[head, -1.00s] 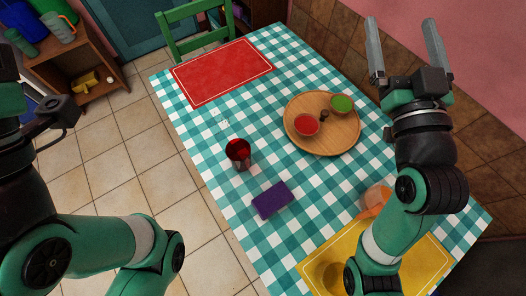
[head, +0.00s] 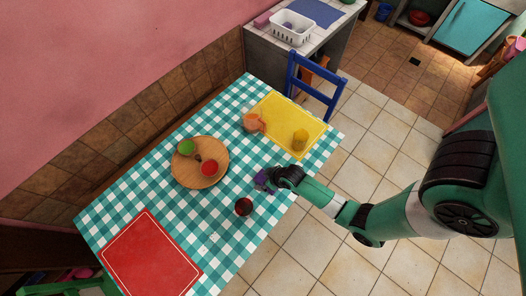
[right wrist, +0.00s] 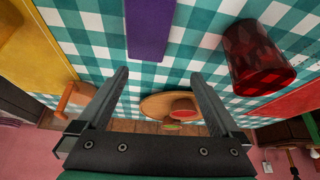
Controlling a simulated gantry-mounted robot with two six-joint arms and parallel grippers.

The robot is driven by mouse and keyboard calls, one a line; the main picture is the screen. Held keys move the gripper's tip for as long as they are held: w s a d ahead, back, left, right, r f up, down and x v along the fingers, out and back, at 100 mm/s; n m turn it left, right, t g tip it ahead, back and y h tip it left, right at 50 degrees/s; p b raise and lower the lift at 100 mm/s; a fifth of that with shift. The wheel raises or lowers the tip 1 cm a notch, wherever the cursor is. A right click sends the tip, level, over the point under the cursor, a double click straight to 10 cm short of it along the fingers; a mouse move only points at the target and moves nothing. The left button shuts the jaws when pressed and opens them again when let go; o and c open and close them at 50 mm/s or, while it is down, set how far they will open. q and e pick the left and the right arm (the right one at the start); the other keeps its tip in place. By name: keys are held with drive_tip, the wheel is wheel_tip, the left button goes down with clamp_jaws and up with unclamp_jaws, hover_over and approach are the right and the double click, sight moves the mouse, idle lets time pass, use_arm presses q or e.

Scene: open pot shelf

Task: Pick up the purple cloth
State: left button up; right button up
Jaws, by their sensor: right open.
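The purple cloth (head: 260,180) lies on the checked tablecloth near the table's edge, partly hidden by my right gripper in the head view. In the right wrist view the purple cloth (right wrist: 149,30) is a flat dark strip beyond the fingertips, cut off by the top edge. My right gripper (head: 268,182) is over the table at the cloth. Its fingers (right wrist: 159,78) are spread, with nothing held between them. The exact gap between fingers and cloth is unclear. My left gripper is out of view.
A dark red glass (head: 243,207) stands close to the cloth. A round wooden board (head: 190,183) with two small bowls is farther in. A yellow mat (head: 275,112) carries a yellow cup (head: 300,140), with an orange mug (head: 252,122) beside it. A red mat (head: 150,258) and blue chair (head: 318,82) flank these.

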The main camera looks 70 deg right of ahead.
use_arm(q)
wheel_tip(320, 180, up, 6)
drive_tip(key=p, duration=0.4)
use_arm(e)
drive_tip(key=s+r+g, duration=0.1)
drive_tip(key=s+r, duration=0.2)
drive_tip(key=s, duration=0.2)
drive_tip(key=shift+m, duration=0.4)
drive_tip(key=b+x, duration=0.6)
drive_tip(key=shift+s+d+f, duration=0.1)
drive_tip(key=shift+d+f, duration=0.05)
drive_tip(key=shift+f, duration=0.2)
drive_tip(key=b+x, duration=0.2)
drive_tip(key=x, duration=0.3)
drive_tip(key=shift+b, duration=0.3)
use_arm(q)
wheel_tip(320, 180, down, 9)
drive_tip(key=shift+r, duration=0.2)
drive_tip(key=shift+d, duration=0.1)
use_arm(e)
drive_tip(key=c, duration=1.2)
